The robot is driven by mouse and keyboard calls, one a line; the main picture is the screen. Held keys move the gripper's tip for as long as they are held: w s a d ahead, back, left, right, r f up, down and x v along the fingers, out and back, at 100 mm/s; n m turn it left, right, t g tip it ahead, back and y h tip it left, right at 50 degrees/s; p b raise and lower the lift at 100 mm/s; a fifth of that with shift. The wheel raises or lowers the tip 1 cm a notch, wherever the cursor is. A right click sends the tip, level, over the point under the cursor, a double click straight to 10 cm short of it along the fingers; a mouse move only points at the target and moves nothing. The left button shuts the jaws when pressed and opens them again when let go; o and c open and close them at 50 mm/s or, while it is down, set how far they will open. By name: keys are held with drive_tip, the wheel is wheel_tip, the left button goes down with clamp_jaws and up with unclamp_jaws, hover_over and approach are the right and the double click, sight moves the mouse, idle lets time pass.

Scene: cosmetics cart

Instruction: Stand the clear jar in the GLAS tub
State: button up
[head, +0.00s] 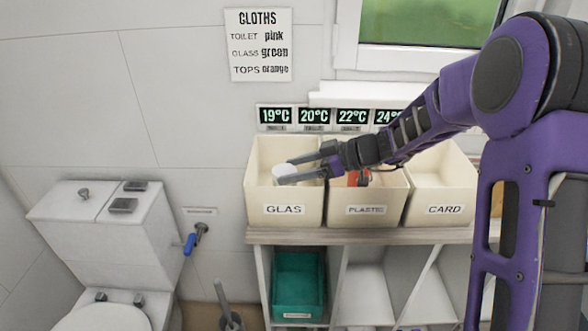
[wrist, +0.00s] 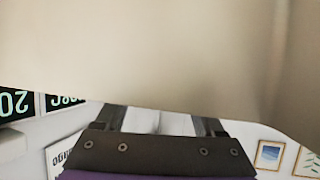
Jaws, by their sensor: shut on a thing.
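The GLAS tub (head: 285,211) is a cream, open-topped bin at the left of a row of three on a shelf unit. My gripper (head: 300,172) reaches in from the right over this tub, its fingers pointing left. It is shut on a whitish jar (head: 284,172), which shows at the fingertips within the outline of the tub's opening. How far the jar is above the tub floor I cannot tell. In the wrist view a pale piece of the jar (wrist: 157,122) shows between the fingers, and a blurred beige surface fills most of the picture.
The PLASTIC tub (head: 366,215) stands under my forearm with a red thing (head: 358,177) in it; the CARD tub (head: 440,212) is at its right. Temperature displays (head: 314,118) line the wall behind. A green crate (head: 298,283) sits below, a toilet (head: 105,240) at left.

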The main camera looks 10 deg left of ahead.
drive_tip(key=shift+f+b, duration=0.6)
drive_tip(key=shift+b, duration=0.55)
drive_tip(key=o, duration=1.5)
drive_tip(key=shift+f, duration=0.1)
drive_tip(key=shift+c, duration=0.2)
drive_tip(key=r+p, duration=0.1)
drive_tip(key=p, duration=0.2)
drive_tip(key=shift+r, duration=0.4)
drive_tip(key=v, duration=1.2)
drive_tip(key=shift+f+b, duration=0.2)
drive_tip(key=shift+b, duration=0.25)
